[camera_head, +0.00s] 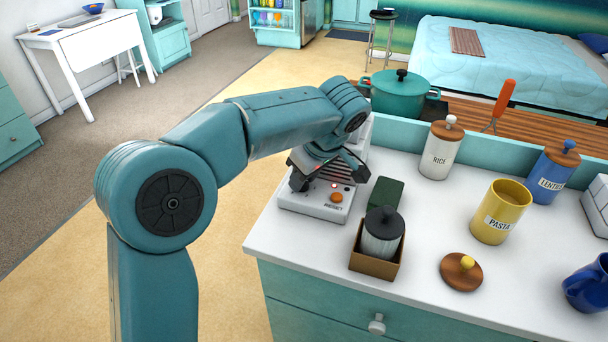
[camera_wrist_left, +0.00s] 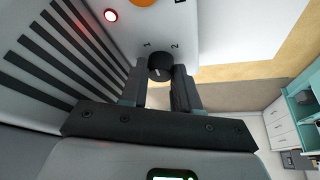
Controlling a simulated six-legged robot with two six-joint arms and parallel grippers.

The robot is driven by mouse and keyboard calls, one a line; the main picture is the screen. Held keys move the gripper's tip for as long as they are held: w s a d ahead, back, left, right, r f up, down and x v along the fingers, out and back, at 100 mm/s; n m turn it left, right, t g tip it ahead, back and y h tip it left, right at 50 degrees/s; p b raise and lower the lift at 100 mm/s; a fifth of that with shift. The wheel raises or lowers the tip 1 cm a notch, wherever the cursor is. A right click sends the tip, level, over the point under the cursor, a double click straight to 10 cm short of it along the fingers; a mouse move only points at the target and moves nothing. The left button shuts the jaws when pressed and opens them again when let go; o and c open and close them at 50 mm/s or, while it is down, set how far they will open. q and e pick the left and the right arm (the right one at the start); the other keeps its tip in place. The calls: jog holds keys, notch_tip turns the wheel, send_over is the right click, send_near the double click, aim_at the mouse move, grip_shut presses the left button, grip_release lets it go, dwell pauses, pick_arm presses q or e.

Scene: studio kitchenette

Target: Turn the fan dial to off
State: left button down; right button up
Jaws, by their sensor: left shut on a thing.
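The fan dial is a small black knob (camera_wrist_left: 160,66) with a pale mark on its face, in the left wrist view. Printed figures 1 and 2 stand beside it; I cannot read which setting the mark points at. It sits on a whitish appliance (camera_head: 312,206) with dark vent slots, an orange knob (camera_head: 337,197) and a lit red lamp (camera_head: 334,185), at the counter's left edge. My left gripper (camera_head: 300,180) is over this appliance. Its fingers (camera_wrist_left: 163,80) are shut on the black dial. In the head view my gripper hides the dial. My right gripper is not in view.
Right of the appliance are a dark green block (camera_head: 386,192) and a ribbed dark-lidded jar (camera_head: 382,240) in a brown box. Rice (camera_head: 438,155), pasta (camera_head: 497,220) and lentils (camera_head: 553,180) canisters stand farther right. A wooden lid (camera_head: 461,275) lies in front. The floor left of the counter is clear.

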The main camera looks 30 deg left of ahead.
pick_arm(q)
jog(key=c, duration=0.8)
grip_release()
jog(key=shift+c, duration=0.2)
jog(key=p+v, duration=0.4)
jog(key=v, duration=1.2)
jog(key=shift+r, duration=0.15)
